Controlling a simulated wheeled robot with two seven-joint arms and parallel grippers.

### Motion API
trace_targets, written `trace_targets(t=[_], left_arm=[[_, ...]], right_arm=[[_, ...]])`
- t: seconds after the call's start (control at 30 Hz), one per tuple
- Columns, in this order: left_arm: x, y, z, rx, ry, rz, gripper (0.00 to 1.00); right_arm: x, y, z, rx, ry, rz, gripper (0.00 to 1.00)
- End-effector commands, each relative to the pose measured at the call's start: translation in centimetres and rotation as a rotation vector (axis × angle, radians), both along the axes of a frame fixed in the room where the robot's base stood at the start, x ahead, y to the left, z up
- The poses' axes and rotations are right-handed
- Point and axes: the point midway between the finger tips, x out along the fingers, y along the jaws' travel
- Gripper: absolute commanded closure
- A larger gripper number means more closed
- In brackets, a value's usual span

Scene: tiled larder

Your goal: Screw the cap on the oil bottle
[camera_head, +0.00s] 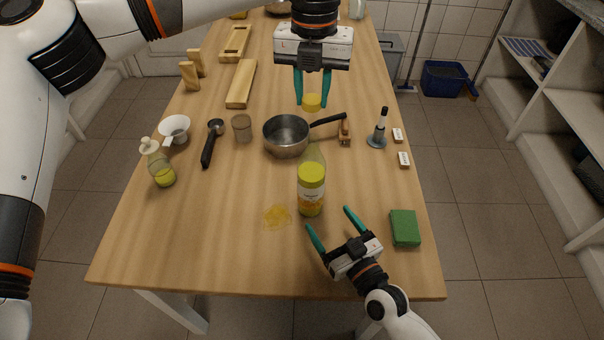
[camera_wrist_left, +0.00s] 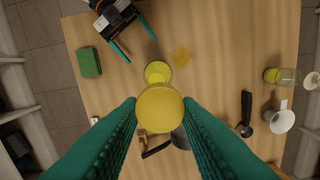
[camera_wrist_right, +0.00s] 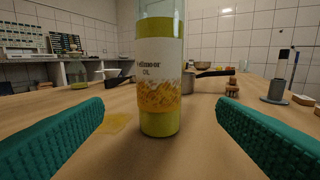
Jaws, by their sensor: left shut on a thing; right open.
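The oil bottle (camera_head: 311,198) stands upright near the front middle of the table, with yellow-green oil, a pale label and a clear upper part. It shows large in the right wrist view (camera_wrist_right: 160,90), its top cut off. My left gripper (camera_head: 312,100) is shut on the yellow cap (camera_head: 312,103), held in the air above the table. In the left wrist view the cap (camera_wrist_left: 160,107) appears just below the bottle (camera_wrist_left: 158,72), apart from it. My right gripper (camera_head: 329,226) is open, low beside the bottle; the bottle is ahead between its spread fingers, not gripped.
A saucepan (camera_head: 284,137) stands behind the bottle, its handle pointing right. A yellow spill (camera_head: 277,215) lies left of the bottle; a green sponge (camera_head: 404,228) lies right of my right gripper. A funnel (camera_head: 174,128) and a second oil container (camera_head: 161,168) stand at the left.

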Motion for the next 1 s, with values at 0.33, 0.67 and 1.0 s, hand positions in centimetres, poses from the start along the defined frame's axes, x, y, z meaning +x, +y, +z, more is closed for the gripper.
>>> trace_targets(t=[0.33, 0.67, 1.0], left_arm=[[0.0, 0.0, 0.0, 0.0, 0.0, -0.001, 0.91], [0.0, 0.0, 0.0, 0.0, 0.0, -0.001, 0.91], [0.0, 0.0, 0.0, 0.0, 0.0, -0.001, 0.91]], right_arm=[[0.3, 0.2, 0.0, 0.0, 0.0, 0.0, 0.19], [4.8, 2.8, 0.1, 0.001, -0.001, 0.001, 0.19], [9.4, 5.5, 0.0, 0.0, 0.001, 0.001, 0.19]])
